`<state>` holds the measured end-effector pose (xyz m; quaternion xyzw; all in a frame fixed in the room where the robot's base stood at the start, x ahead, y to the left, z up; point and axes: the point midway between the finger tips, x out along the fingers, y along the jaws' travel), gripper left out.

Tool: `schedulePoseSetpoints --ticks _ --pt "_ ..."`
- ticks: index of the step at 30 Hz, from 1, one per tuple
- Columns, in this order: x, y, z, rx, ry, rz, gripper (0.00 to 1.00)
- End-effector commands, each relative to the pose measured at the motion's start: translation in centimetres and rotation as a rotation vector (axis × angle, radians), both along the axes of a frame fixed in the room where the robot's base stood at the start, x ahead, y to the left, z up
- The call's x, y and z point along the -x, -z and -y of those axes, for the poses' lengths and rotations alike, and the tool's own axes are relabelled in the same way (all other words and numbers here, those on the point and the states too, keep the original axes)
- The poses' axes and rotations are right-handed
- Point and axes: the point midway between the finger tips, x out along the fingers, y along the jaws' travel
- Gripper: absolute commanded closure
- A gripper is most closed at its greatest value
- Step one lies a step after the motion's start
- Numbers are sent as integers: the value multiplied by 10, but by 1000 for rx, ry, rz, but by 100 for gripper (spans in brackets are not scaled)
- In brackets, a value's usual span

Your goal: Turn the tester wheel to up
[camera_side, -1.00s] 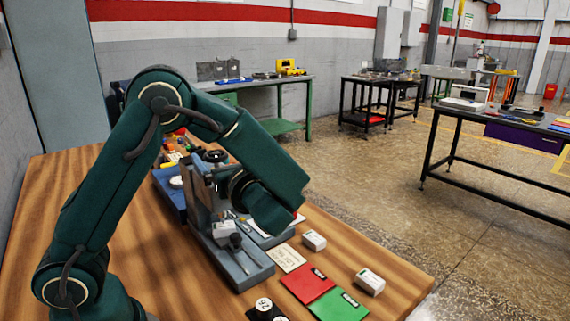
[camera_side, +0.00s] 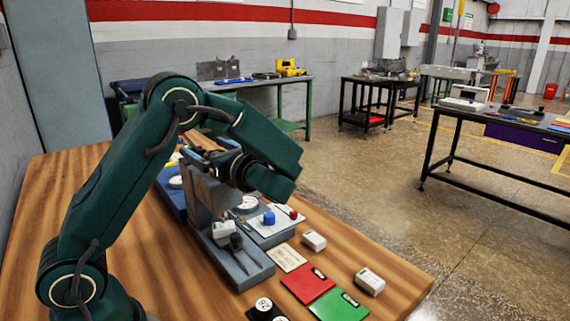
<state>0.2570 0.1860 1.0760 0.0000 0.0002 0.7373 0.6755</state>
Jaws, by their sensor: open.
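The tester (camera_side: 207,193) is a grey-blue upright stand on a long flat base (camera_side: 246,266), near the middle of the wooden table. Its wheel cannot be made out clearly; my arm and gripper cover the area at its top. My gripper (camera_side: 222,162) is dark, partly hidden by my wrist, and points left towards the upper part of the tester. It is open, and nothing shows between its jaws. I cannot tell whether it touches the wheel.
White boxes (camera_side: 314,240), a red card (camera_side: 308,286) and a green card (camera_side: 338,305) lie in front.

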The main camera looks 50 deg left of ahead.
Motion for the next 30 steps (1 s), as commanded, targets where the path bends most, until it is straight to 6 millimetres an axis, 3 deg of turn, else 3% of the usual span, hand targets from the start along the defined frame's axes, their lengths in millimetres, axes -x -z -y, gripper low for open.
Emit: schedulePoseSetpoints --ticks 2,6,9,20,30 --pt "0 0 0 0 0 0 8" --pt "0 0 0 0 0 0 62" --pt "0 0 0 0 0 0 94" --pt "-2 0 1 0 69 -1 94" --pt "-9 0 2 -1 322 -2 94"
